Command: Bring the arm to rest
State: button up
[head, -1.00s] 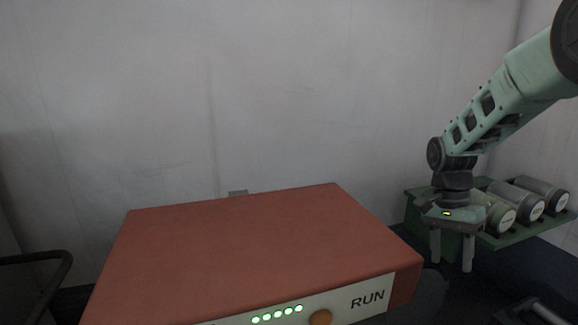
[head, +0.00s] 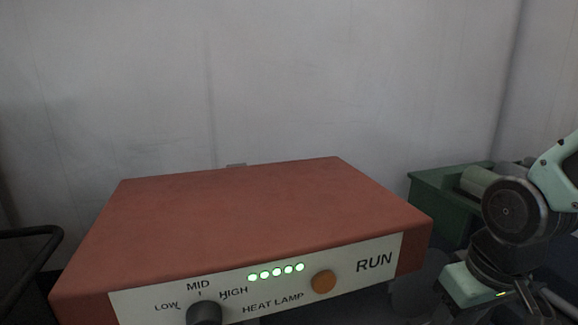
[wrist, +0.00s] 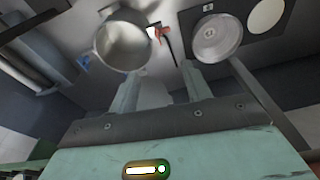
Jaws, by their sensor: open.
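My gripper (wrist: 160,85) is open in the wrist view, with its two pale green fingers apart and nothing between them. In the head view my arm hangs at the lower right, with the gripper (head: 535,305) pointing down and partly cut off by the frame. It is to the right of the red heat lamp box and apart from it.
The red box (head: 250,205) fills the middle, its front marked RUN and HEAT LAMP, with several green lights lit. The wrist view shows a round metal pan (wrist: 122,45) and a grey disc (wrist: 217,38) on a dark panel.

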jog(key=s+a+f+n+g+b, duration=0.1)
jog(key=s+a+f+n+b, duration=0.4)
jog(key=s+a+f+b, duration=0.5)
jog(key=shift+s+a+f+g, duration=0.2)
jog(key=shift+s+a+g, duration=0.05)
jog(key=shift+a+g, duration=0.15)
